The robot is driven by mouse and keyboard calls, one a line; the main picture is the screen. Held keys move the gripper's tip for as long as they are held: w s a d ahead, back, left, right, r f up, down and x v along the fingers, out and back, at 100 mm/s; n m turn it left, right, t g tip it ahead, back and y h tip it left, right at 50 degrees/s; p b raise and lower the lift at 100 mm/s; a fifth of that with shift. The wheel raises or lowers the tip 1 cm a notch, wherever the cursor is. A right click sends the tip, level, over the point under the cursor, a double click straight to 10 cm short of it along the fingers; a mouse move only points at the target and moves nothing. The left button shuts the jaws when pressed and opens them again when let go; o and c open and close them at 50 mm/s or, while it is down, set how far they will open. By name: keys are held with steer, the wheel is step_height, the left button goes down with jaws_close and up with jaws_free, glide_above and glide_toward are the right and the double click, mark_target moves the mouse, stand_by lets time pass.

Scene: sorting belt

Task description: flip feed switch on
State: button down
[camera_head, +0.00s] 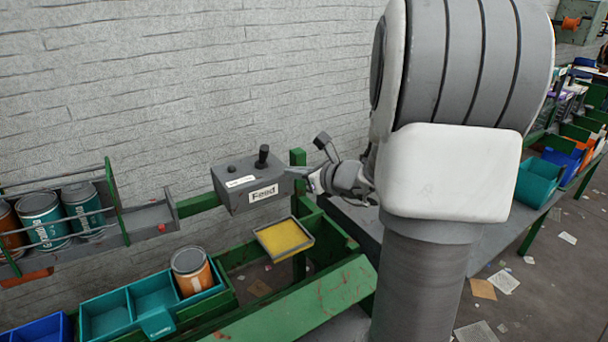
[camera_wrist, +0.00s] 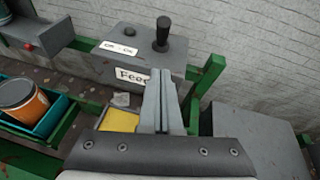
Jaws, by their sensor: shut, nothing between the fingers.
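The grey feed switch box (camera_head: 243,190), labelled "Feed", is mounted on a green rail by the brick wall. Its black lever (camera_head: 263,156) sticks up from the top. The lever (camera_wrist: 162,34) also shows in the wrist view, near upright, right of a white "Off - On" label (camera_wrist: 118,48). I cannot tell which setting it is in. My gripper (camera_head: 294,172) is just right of the box, at about its top edge. In the wrist view my shut, empty fingers (camera_wrist: 161,74) point at the box, overlapping the end of "Feed"; the lever shows beyond the tips, apart from them.
A yellow-faced tray (camera_head: 284,238) is below the box. An orange can (camera_head: 192,272) sits in a teal bin (camera_head: 105,318). A green rail post (camera_wrist: 208,76) is right of the box.

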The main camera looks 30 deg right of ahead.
mark_target(266, 157)
steer(key=shift+w+a+r, duration=0.1)
steer(key=shift+w+a, duration=0.15)
steer(key=shift+w, duration=0.95)
steer(key=shift+w+a, duration=0.3)
steer(key=shift+w, duration=0.85)
steer(key=shift+w+a+r, duration=0.1)
steer(key=shift+w+a, duration=0.15)
steer(key=shift+w, duration=0.95)
steer(key=shift+r+p, duration=0.15)
steer(key=shift+p, duration=0.25)
steer(key=shift+r+p, duration=0.1)
steer(key=shift+p, duration=0.25)
steer(key=shift+w+g+p, duration=0.1)
steer(key=shift+g+p, duration=0.2)
